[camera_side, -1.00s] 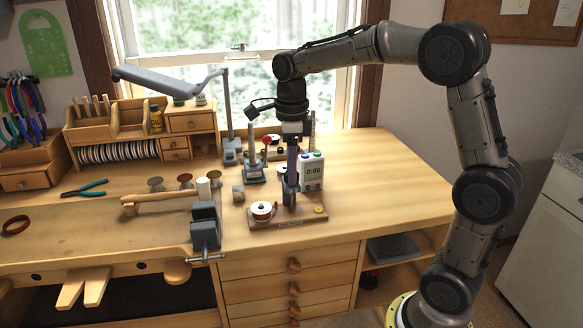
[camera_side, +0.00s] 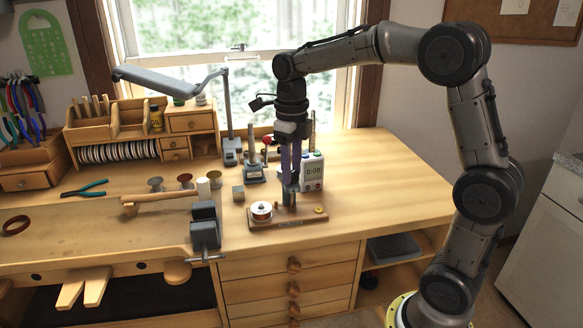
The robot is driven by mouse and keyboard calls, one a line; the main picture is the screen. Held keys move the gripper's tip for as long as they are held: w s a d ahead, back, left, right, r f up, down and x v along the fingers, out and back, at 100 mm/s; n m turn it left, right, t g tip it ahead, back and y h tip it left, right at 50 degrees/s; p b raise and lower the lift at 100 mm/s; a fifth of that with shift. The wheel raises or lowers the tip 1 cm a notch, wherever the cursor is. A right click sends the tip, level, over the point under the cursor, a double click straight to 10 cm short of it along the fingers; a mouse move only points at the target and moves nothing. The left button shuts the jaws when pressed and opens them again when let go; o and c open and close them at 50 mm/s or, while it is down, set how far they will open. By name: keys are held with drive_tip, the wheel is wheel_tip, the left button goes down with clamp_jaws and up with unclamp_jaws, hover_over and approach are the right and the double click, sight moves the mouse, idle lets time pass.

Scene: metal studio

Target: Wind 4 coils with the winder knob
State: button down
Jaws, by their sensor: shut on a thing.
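The winder is a small wooden board (camera_side: 268,223) near the bench's front edge. My gripper (camera_side: 290,190) points straight down over the middle of the board. Its jaws are shut on the winder's upright part, which I take to be the knob. The fingers hide most of it, and I cannot make out coils there.
A white timer (camera_side: 313,172) stands just behind and right of my gripper. A grey stand (camera_side: 254,163) is behind left. The bench's right side is clear.

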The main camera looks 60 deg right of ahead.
drive_tip(key=shift+r, duration=0.1)
drive_tip(key=shift+c, duration=2.3)
unclamp_jaws()
wheel_tip(320, 180, up, 14)
